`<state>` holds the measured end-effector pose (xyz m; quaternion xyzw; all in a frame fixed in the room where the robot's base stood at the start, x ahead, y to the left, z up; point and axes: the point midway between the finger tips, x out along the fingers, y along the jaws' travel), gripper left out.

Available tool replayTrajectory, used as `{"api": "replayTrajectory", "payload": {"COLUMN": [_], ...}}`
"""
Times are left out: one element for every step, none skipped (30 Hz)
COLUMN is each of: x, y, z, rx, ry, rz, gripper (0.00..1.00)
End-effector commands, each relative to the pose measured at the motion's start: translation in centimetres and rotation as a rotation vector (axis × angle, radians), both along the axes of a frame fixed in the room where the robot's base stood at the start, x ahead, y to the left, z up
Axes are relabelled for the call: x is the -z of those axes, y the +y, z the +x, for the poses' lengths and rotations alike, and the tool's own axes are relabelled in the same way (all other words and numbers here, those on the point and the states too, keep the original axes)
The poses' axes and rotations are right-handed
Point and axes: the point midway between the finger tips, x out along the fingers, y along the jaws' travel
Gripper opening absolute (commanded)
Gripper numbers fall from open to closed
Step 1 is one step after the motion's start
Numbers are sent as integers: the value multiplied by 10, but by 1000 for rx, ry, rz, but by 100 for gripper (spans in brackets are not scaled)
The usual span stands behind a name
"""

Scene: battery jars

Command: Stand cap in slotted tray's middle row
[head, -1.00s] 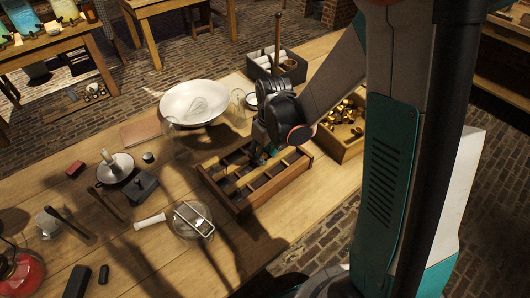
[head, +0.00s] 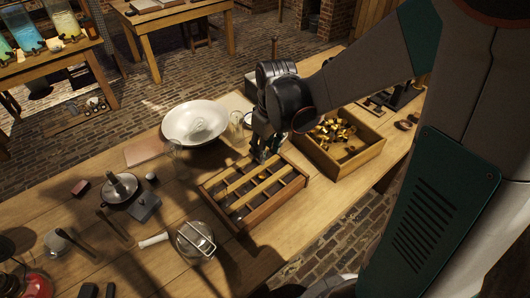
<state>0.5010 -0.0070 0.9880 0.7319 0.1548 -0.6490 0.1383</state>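The slotted tray (head: 207,192) is a wooden box on the table, with lengthwise slats dividing it into rows. My gripper (head: 262,157) points down over the tray's far edge, near its far right corner. Its fingers are dark and small against the tray, so I cannot see whether they are apart or hold anything. I cannot make out a cap for certain, in the gripper or in the tray's middle row. The rows are shadowed and partly hidden by the slats.
A wooden box (head: 352,167) of brass pieces stands right of the tray. A white bowl (head: 195,122) and a glass (head: 236,121) stand behind it. A strainer-like wire-handled vessel (head: 196,240) is at its front left. The table is bare in front of the tray.

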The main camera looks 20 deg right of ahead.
Motion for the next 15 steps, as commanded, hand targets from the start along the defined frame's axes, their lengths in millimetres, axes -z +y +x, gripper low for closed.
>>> {"api": "replayTrajectory", "payload": {"x": [-4, -6, -9, -12, -16, -21, -27, -32, -41, -47, -53, -61, -67, -72, -79], "y": [0, 0, 0, 0, 0, 1, 1, 1, 2, 2, 2, 3, 3, 3, 4], "z": [-1, -2, -3, -4, -6, -9, -13, -16, -21, -25, -30, -35, -39, -44, -49], "rx": [1, 2, 6, 11, 17, 29, 38, 50, 67, 81, 96, 114, 127, 141, 160], "ry": [-1, -3, -8, -13, -21, -33, -44, -58, -77, -93, -109, -130, -147, -163, -186], "rz": [0, 0, 0, 0, -1, -1, -1, -1, 0, 0, 1, 2, 4, 6, 9], "gripper": [40, 40, 40, 40, 40, 40, 40, 40, 40, 40, 40, 40, 40, 40, 40]}}
